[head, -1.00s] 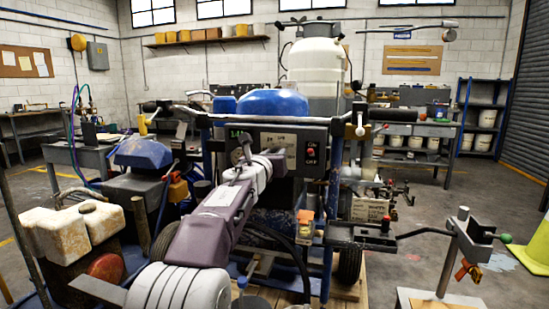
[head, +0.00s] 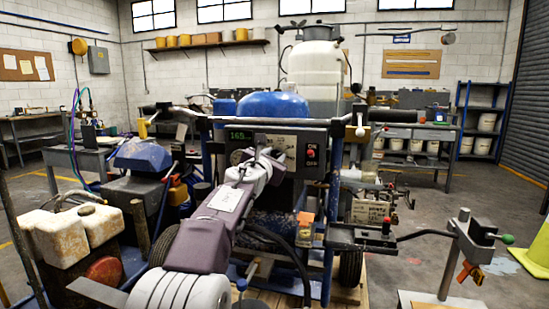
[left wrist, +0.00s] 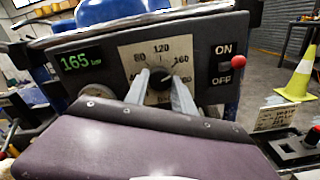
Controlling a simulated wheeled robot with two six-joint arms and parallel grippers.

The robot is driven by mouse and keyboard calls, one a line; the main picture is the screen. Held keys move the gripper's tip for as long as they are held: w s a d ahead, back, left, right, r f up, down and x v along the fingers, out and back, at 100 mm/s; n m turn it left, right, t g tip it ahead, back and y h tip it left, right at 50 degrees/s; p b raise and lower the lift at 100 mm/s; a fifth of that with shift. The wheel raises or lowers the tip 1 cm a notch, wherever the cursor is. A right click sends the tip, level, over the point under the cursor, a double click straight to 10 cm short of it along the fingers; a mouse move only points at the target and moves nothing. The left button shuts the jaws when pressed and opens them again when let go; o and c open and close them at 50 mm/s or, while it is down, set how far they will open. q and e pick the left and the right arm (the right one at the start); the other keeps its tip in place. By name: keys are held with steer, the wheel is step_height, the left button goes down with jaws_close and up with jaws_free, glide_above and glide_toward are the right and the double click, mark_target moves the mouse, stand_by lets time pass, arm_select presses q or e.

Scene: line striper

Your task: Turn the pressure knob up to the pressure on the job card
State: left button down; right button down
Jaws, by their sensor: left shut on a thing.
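The pressure knob (left wrist: 160,78) is a dark round knob on a cream dial plate (left wrist: 135,52) marked 40, 80, 120 and 160. My left gripper (left wrist: 163,88) is shut on the knob, one finger on each side. In the head view my left gripper (head: 266,155) reaches the panel and hides the knob. The green pressure display (left wrist: 80,60) left of the dial reads 165, with a small unit after it. A pale card with print (left wrist: 277,117) stands right of the panel in the left wrist view; its text is too small to read. My right gripper is not in view.
A red switch (head: 310,153) between ON and OFF sits right of the dial. A handlebar (head: 290,121) runs above the panel. A black lever box (head: 362,238) is at lower right. A yellow cone (head: 540,250) stands on the floor farther right.

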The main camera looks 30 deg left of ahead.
arm_select(q)
steer(key=shift+f, duration=0.15)
steer(key=c, duration=1.1)
jaws_free()
steer(key=shift+o, duration=0.2)
steer(key=b+v, duration=0.1)
steer(key=v, duration=0.8)
steer(key=shift+s, duration=0.1)
